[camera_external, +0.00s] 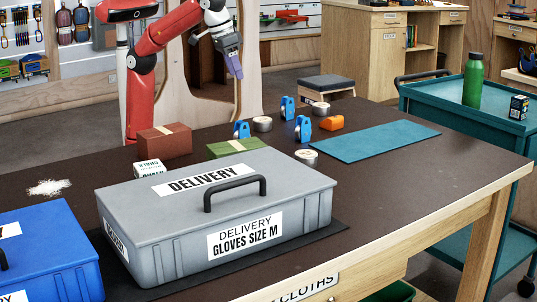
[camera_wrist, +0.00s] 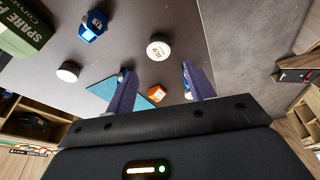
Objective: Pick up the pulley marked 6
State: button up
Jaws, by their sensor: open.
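Three blue pulleys stand on the dark table in the external view: one at the left (camera_external: 241,130), one at the back (camera_external: 287,107) and one at the right (camera_external: 303,129). Their numbers are too small to read, so I cannot tell which is marked 6. In the wrist view one blue pulley (camera_wrist: 92,26) with a white mark shows clearly at upper left; other pulleys there are mostly hidden by the fingers. My gripper (camera_external: 235,70) hangs above and behind the pulleys, apart from them. Its purple fingers (camera_wrist: 157,70) are open with nothing held.
Round tins (camera_external: 263,124) and an orange block (camera_external: 332,122) stand close among the pulleys. A green box (camera_external: 233,147), a brown box (camera_external: 165,141) and a large grey case (camera_external: 215,215) are nearer the camera. A teal mat (camera_external: 375,142) lies bare at right.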

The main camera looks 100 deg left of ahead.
aim_at(241, 122)
jog(key=w+d+f+n+y+p, duration=0.1)
jog(key=w+d+n, duration=0.1)
jog(key=d, duration=0.4)
jog(key=w+d+f+n+y, duration=0.1)
jog(key=d+n, duration=0.1)
jog(key=d, duration=0.5)
notch_tip(241, 122, down, 5)
jog(key=shift+w+a+f, duration=0.1)
jog(key=shift+a, duration=0.05)
jog(key=b+x, duration=0.1)
jog(key=x, duration=0.6)
jog(key=shift+f, duration=0.25)
jog(key=shift+d, duration=0.2)
jog(key=c, duration=1.1)
